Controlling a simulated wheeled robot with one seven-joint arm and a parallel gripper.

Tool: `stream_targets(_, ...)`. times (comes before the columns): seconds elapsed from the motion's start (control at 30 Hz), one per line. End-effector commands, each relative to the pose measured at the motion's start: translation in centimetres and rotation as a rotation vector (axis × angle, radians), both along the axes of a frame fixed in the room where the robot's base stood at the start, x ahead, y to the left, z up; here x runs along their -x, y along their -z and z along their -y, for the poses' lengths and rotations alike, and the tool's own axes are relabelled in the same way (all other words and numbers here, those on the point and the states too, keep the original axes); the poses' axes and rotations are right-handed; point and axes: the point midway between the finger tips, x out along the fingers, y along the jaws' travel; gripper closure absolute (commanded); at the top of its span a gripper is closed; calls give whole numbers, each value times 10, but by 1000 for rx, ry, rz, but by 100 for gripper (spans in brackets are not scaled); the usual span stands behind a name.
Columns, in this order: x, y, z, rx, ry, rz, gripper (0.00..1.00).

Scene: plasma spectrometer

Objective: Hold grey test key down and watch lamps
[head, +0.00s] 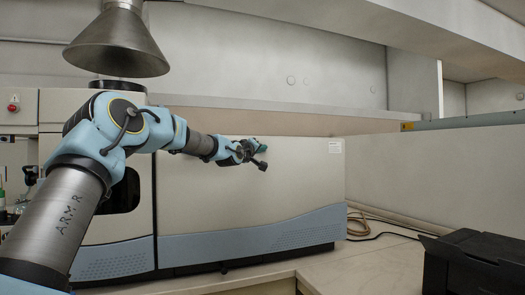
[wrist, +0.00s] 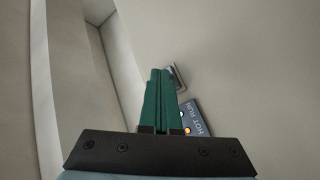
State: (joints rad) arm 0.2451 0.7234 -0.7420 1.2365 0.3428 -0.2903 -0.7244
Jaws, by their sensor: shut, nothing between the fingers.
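My gripper (head: 263,147) is at the upper front of the large instrument (head: 245,185) in the head view. In the wrist view its green fingers (wrist: 159,74) are together and hold nothing. Beside their tips is a small dark-framed plate (wrist: 176,77), partly hidden by the fingers. It may bear the grey test key, but I cannot make out the key or whether the fingers touch it.
A metal exhaust hood (head: 110,43) hangs above the instrument's left part. A red button (head: 12,107) is at far left. A black device (head: 475,262) stands on the bench at right. A hose (head: 365,222) and cable lie behind it. The bench between (head: 350,268) is clear.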

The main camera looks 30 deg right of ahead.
Motion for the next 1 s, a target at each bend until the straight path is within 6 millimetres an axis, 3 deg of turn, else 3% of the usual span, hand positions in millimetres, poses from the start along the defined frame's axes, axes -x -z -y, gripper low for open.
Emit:
stream_targets(0.47, 0, 0, 0, 0, 0, 0, 100)
stream_targets(1.0, 16, 0, -2, -1, 0, 1, 100)
